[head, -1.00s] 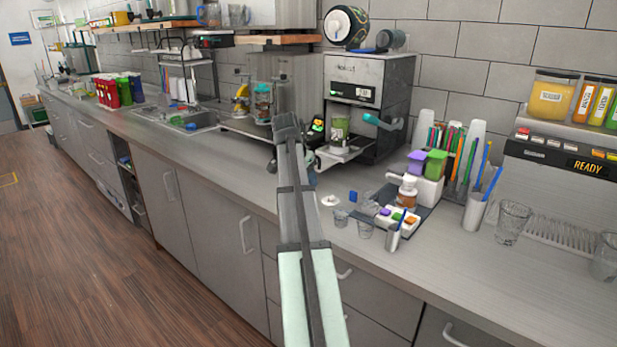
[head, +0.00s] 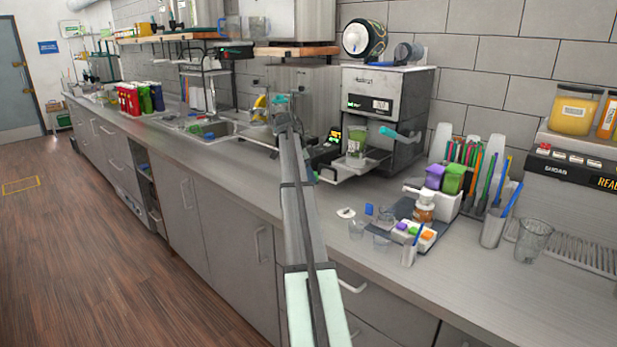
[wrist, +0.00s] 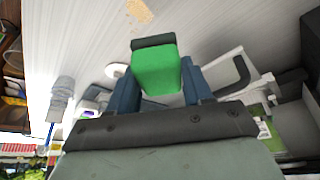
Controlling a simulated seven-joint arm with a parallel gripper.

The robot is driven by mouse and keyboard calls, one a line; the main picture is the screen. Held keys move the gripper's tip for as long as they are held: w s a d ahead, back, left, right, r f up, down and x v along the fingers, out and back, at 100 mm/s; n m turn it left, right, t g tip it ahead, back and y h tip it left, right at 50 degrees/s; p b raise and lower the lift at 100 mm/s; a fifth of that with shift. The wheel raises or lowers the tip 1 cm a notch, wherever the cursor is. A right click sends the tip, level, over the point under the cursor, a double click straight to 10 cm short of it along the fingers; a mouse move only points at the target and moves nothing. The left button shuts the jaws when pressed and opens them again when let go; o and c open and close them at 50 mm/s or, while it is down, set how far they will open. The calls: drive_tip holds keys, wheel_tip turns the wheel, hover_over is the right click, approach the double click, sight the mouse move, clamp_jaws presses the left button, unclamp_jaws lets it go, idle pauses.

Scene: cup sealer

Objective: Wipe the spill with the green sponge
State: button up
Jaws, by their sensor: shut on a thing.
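My gripper (wrist: 160,88) is shut on the green sponge (wrist: 153,75), which has a dark strip along its far edge. The two blue-grey fingers sit on either side of the sponge. A tan, crumbly spill (wrist: 140,11) lies on the pale counter at the top of the wrist view, beyond the sponge and apart from it in the picture. I cannot tell the sponge's height above the counter. In the head view my arm reaches over the counter, and I cannot make out the sponge or spill there.
The sealing machine (head: 390,110) stands behind and right of my arm, with a green-filled cup (head: 357,140) at its front. Clear cups and a dark mat with small coloured blocks (head: 416,231) lie to the right. The sink (head: 215,130) is farther left along the counter.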

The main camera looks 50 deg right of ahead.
drive_tip(key=shift+m, duration=0.6)
drive_tip(key=shift+s+a+f, duration=0.1)
drive_tip(key=shift+f, duration=3.3)
drive_tip(key=shift+a+f, duration=0.7)
drive_tip(key=shift+a, duration=0.15)
drive_tip(key=shift+c, duration=0.3)
drive_tip(key=shift+a, duration=1.1)
drive_tip(key=shift+d+r, duration=0.1)
drive_tip(key=shift+d, duration=1.95)
drive_tip(key=shift+s+a, duration=0.45)
drive_tip(key=shift+a, duration=1.65)
drive_tip(key=shift+w+d, duration=0.1)
drive_tip(key=shift+d, duration=1.85)
drive_tip(key=shift+d+r, duration=0.1)
drive_tip(key=shift+d, duration=0.05)
drive_tip(key=shift+r, duration=3.95)
